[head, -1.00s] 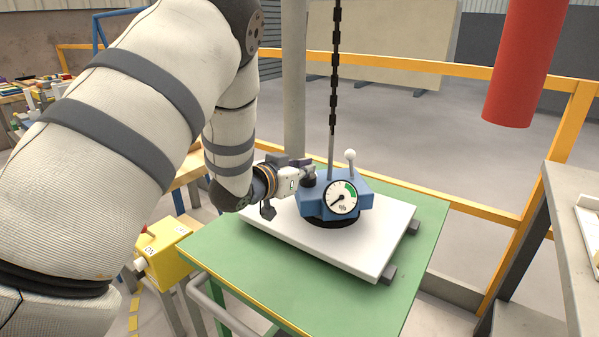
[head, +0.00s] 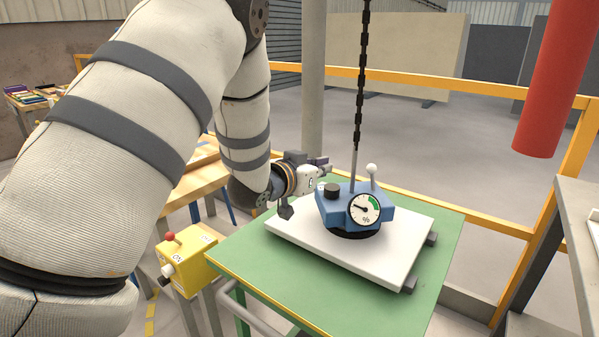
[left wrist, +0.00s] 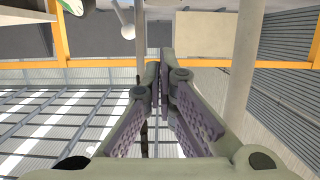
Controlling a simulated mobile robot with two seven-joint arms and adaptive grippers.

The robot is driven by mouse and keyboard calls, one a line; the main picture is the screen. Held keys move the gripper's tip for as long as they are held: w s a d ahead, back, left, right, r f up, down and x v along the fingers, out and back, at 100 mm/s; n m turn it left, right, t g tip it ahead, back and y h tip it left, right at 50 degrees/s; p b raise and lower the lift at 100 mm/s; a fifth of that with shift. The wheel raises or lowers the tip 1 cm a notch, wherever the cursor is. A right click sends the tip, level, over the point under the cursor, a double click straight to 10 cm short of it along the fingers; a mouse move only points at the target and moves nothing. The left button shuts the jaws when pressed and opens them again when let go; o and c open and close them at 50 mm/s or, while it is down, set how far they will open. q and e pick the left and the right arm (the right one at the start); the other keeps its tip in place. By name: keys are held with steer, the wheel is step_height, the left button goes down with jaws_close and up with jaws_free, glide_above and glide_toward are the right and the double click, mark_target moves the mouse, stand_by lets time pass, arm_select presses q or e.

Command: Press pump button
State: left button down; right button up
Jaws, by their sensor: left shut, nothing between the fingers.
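The blue vacuum pump unit (head: 335,208) sits on the white stone slab (head: 300,239), hanging from a dark chain. Its black round button (head: 332,190) is on top at the left and is uncovered. A round gauge (head: 364,209) faces me, its needle pointing left, short of the green zone. A lever with a white ball (head: 372,168) stands at the right; the ball also shows in the left wrist view (left wrist: 128,31). My left gripper (head: 322,163) is shut and empty, a little above and behind the button, apart from it. My right gripper is out of view.
The slab lies on a green table (head: 252,265). A yellow box with a red-knobbed lever (head: 192,260) stands at its left. The chain (head: 360,90) hangs close to my gripper. A yellow railing (head: 455,85) runs behind. A red cylinder (head: 555,90) hangs at right.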

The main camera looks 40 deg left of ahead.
arm_select(q)
steer(key=f+v, duration=0.1)
steer(key=v, duration=0.5)
steer(key=shift+s+d+r, duration=0.25)
steer(key=shift+r, duration=0.05)
